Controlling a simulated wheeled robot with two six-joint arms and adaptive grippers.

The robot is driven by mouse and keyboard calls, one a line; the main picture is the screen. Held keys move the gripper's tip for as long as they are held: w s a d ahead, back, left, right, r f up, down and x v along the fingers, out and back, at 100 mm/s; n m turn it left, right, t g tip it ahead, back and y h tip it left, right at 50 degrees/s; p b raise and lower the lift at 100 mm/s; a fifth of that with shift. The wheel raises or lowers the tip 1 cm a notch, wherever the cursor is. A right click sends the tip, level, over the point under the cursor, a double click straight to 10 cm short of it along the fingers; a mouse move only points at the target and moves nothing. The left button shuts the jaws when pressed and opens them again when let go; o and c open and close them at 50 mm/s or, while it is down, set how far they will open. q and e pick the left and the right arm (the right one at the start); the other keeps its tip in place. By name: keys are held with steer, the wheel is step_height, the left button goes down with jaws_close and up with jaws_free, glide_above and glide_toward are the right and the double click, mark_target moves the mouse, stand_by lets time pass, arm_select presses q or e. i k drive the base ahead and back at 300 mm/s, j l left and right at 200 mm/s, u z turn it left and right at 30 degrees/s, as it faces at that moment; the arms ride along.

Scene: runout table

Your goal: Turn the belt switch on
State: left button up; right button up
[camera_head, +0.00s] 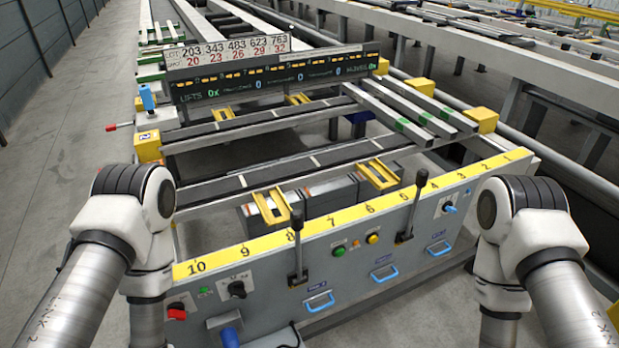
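A grey control panel (345,285) with a yellow numbered top strip faces me. It carries a black rotary knob (237,289) at the left, a red knob (176,311) at the far left and a blue switch (449,209) at the right. Their labels are too small to read, so I cannot tell which is the belt switch. A green button (339,251) and a yellow button (373,238) sit mid-panel. My two arms stand at the left and right sides of the view; neither gripper shows.
Two black-handled levers, one left of centre (297,250) and one right (411,207), rise above the panel. Blue drawer-like handles (319,301) stick out below. Behind are belts (290,165), yellow brackets (271,207) and a display board (275,77). Bare floor lies at left.

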mark_target(175, 311)
steer(key=j+z, duration=0.15)
steer(key=j, duration=0.35)
steer(key=k+j+z, duration=0.15)
steer(key=j, duration=0.4)
steer(key=j+z, duration=0.15)
steer(key=j, duration=0.35)
steer(key=k+j+z, duration=0.1)
steer(key=j, duration=0.35)
steer(key=k+j, duration=0.05)
steer(key=k, duration=0.05)
